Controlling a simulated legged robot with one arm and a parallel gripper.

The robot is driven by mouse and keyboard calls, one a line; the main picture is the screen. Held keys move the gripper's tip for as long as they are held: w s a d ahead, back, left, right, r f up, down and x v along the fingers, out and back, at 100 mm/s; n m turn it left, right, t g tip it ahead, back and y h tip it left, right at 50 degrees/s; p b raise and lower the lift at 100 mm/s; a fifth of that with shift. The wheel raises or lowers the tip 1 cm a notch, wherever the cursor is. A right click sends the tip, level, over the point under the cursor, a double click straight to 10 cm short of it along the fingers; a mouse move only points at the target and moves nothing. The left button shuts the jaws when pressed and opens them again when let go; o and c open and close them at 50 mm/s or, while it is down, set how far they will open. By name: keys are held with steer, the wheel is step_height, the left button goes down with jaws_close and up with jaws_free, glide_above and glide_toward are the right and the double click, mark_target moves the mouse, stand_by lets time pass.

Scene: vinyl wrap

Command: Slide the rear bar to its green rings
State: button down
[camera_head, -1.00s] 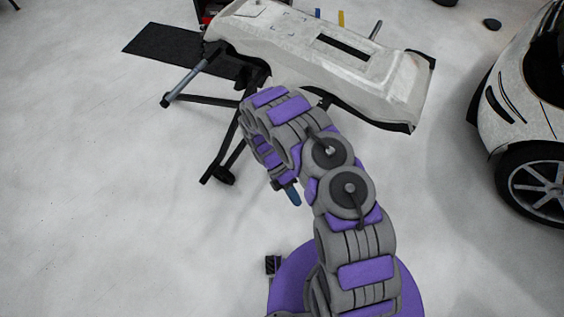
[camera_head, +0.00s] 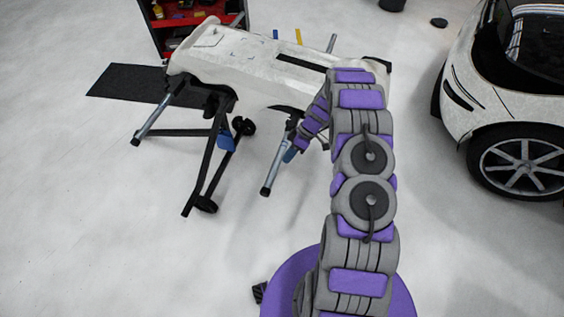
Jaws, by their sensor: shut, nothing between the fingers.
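A stand with black legs (camera_head: 205,165) holds a white bumper panel (camera_head: 240,55). A silver-grey bar (camera_head: 152,118) sticks out under the panel's left end. A second silver-grey bar (camera_head: 272,172) sticks out toward me under its middle. I cannot tell which of these is the rear bar. No green rings can be made out.
A black mat (camera_head: 120,82) lies on the floor at the left. A red tool cart (camera_head: 180,20) stands behind the panel. A white car (camera_head: 510,90) stands at the right. The pale floor in the left foreground is clear.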

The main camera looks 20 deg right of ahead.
mark_target(271, 178)
steer(key=x, duration=0.3)
steer(key=b+x, duration=0.1)
steer(key=x, duration=0.5)
steer(key=shift+s+a+r+b, duration=0.1)
steer(key=shift+a+r+b, duration=0.15)
steer(key=shift+a+b, duration=0.1)
steer(key=shift+s+a+r, duration=0.15)
steer(key=shift+s+a, duration=0.3)
steer(key=shift+s, duration=0.35)
steer(key=shift+s+a+b, duration=0.15)
steer(key=shift+s+b, duration=0.25)
steer(key=shift+s, duration=0.2)
steer(key=shift+s+a, duration=0.1)
steer(key=shift+a, duration=0.1)
steer(key=shift+a+r, duration=0.1)
steer(key=shift+s+a, duration=0.45)
steer(key=shift+s, duration=0.2)
